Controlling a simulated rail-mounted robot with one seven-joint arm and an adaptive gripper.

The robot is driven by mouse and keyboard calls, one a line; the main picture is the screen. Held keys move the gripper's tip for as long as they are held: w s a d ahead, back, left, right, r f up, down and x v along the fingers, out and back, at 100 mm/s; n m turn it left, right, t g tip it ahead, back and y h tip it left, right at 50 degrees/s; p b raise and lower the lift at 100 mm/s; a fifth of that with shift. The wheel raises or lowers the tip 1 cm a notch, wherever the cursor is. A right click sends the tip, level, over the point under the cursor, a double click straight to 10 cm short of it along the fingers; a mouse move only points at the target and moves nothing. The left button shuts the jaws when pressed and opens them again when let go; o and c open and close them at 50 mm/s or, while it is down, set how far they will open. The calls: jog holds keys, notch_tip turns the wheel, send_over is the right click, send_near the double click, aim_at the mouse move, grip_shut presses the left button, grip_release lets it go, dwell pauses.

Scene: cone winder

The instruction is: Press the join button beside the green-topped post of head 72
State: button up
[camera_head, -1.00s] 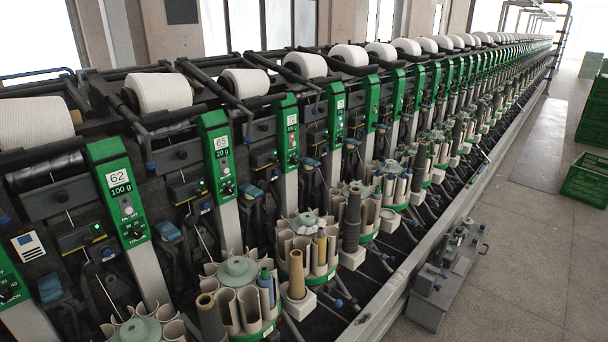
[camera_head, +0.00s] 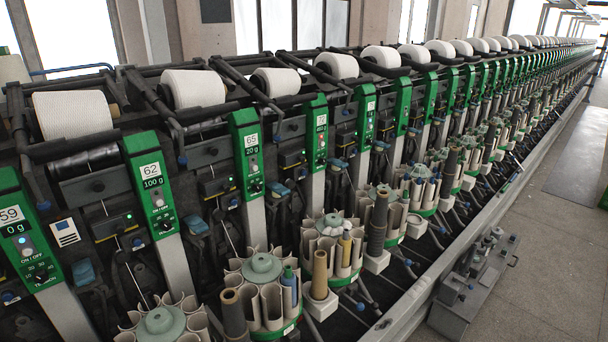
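A long row of green-topped posts runs from lower left to upper right. The near green tops read 59 (camera_head: 28,238), 62 (camera_head: 152,185) and 65 (camera_head: 250,155). Small dark control boxes sit beside the posts, such as the one left of post 65 (camera_head: 215,187); some show a green light. Head 72's join button cannot be told apart. My gripper is not in view.
White yarn cones (camera_head: 192,88) lie along the top of the machine. Round bobbin magazines (camera_head: 262,268) stick out at the front, several holding bobbins (camera_head: 320,274). A grey metal unit (camera_head: 455,318) stands at lower right. The floor (camera_head: 560,240) on the right is mostly clear.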

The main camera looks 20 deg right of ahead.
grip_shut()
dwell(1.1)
